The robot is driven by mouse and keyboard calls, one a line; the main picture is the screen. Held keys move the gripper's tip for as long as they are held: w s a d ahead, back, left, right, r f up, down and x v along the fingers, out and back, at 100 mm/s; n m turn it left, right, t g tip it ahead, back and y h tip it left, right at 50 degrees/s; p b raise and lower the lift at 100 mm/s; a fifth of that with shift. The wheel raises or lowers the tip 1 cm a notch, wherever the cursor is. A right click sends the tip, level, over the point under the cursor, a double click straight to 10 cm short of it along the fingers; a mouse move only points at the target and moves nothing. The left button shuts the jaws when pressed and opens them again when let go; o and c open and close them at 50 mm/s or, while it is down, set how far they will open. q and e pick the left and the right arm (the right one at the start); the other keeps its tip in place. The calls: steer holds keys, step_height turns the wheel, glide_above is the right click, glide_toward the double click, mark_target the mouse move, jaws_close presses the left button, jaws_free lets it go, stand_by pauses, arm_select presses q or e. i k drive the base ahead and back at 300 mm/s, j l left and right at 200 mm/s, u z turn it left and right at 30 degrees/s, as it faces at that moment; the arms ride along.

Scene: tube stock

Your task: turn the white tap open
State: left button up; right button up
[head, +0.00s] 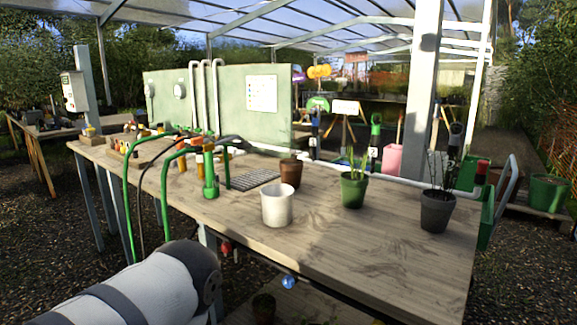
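I cannot make out a white tap with certainty in the head view. A small red fitting (226,247) and a blue round fitting (288,281) show below the front edge of the wooden bench (330,255); they may be tap handles, but are too small to tell. Part of my white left arm shows at the lower left, in front of the bench, and covers what lies behind it. Neither my left nor my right gripper is in view.
On the bench stand a white pot (277,206), a brown pot (291,172), a green pot (354,190) and a dark grey pot (436,212). Green hoses (127,205) hang over its left front edge. The bench's right front part is clear.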

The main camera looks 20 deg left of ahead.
mark_target(232, 150)
steer(key=i+j+z, duration=0.15)
steer(key=j, duration=0.45)
steer(key=j+z, duration=0.2)
steer(key=j, duration=0.45)
steer(key=j+z, duration=0.15)
steer(key=j, duration=0.45)
steer(key=j+z, duration=0.15)
steer(key=j, duration=0.5)
steer(key=j+z, duration=0.2)
steer(key=j, duration=0.45)
steer(key=k+j+z, duration=0.15)
steer(key=j, duration=0.45)
steer(key=k+j+z, duration=0.2)
steer(key=j, duration=0.4)
steer(key=i, duration=0.1)
